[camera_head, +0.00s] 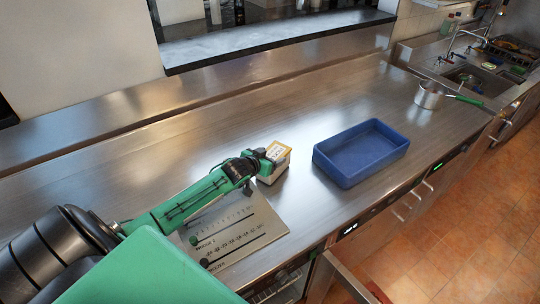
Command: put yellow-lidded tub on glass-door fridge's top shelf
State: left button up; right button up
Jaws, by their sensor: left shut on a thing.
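I cannot tell whether the tub touches the counter. Under the counter, the front of what looks like the fridge (287,287) shows only in part, with a door panel (345,276) standing out beside it. Its shelves are hidden. My right gripper cannot be made out.
A blue open tray (360,152) stands empty right of the tub. A marked metal plate (235,236) lies under my left arm. A pot (431,95) with a green handle sits farther right. A small dark shape by the door panel is unclear. The counter behind the tub is clear.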

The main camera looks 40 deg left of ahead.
pick_arm(q)
jog(key=shift+f, duration=0.1)
jog(key=o, duration=1.1)
jog(key=shift+f, duration=0.1)
jog(key=o, duration=0.3)
